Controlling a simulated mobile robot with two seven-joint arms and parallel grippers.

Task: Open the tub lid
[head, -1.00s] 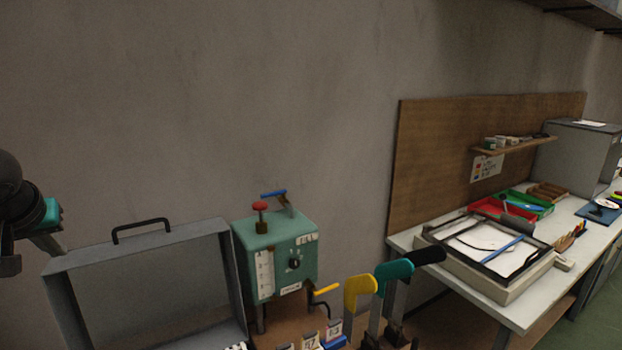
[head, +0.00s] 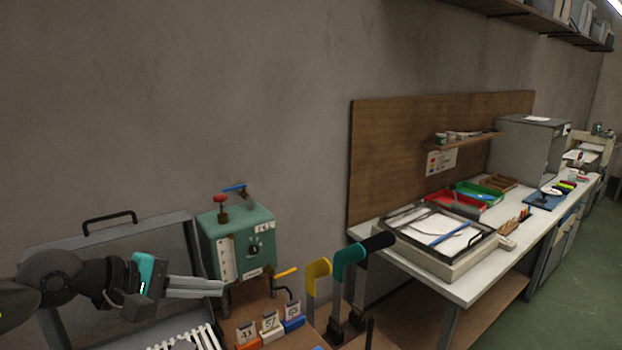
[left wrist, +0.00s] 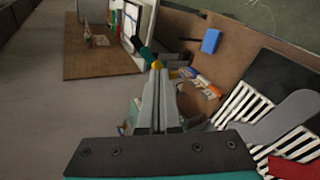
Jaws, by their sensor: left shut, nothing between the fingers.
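No tub or tub lid can be identified for certain. A grey open-fronted metal frame or raised cover (head: 150,228) with a black handle (head: 108,220) stands at the lower left in the head view. My left gripper (head: 222,288) is in front of it, shut and empty. Its fingers point right, in front of the green machine (head: 262,240) with a red knob and a blue lever. In the left wrist view the shut fingers (left wrist: 158,75) reach over the bench. My right gripper is out of view.
White slats (head: 200,338) lie below my left gripper. Small numbered holders (head: 270,327) stand right of them, then yellow (head: 316,275) and teal (head: 345,262) upright levers. A white table (head: 470,285) with a framed tray stands at the right. Open floor (head: 580,270) lies beyond.

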